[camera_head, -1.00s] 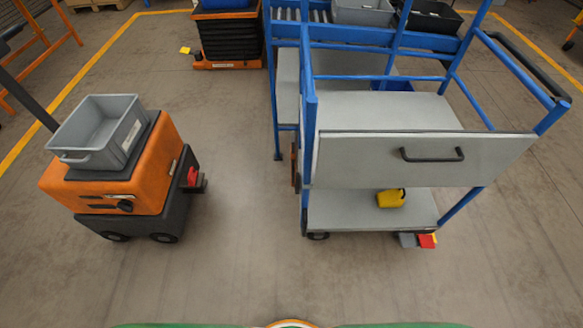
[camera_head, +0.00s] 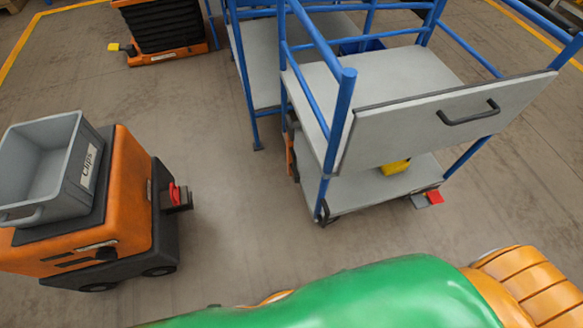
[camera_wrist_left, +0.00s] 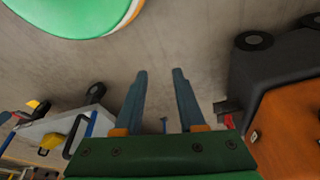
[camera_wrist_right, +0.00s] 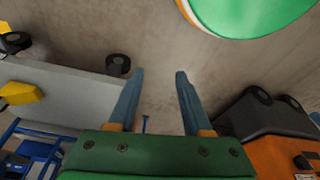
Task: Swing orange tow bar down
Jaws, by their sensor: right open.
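My left gripper (camera_wrist_left: 159,71) is open and empty over bare floor, between the trolley and the orange tugger. My right gripper (camera_wrist_right: 153,73) is open and empty, also over floor, with the trolley's lower shelf (camera_wrist_right: 75,88) to the left. Neither gripper shows in the head view or touches anything.
The orange tugger (camera_head: 135,190) carries a grey bin (camera_head: 50,165) and has a red-topped hitch (camera_head: 176,194) facing the trolley. Floor between them is clear. A yellow object (camera_head: 396,167) sits on the lower shelf. A red pedal (camera_head: 434,197) sticks out. Another trolley stands behind.

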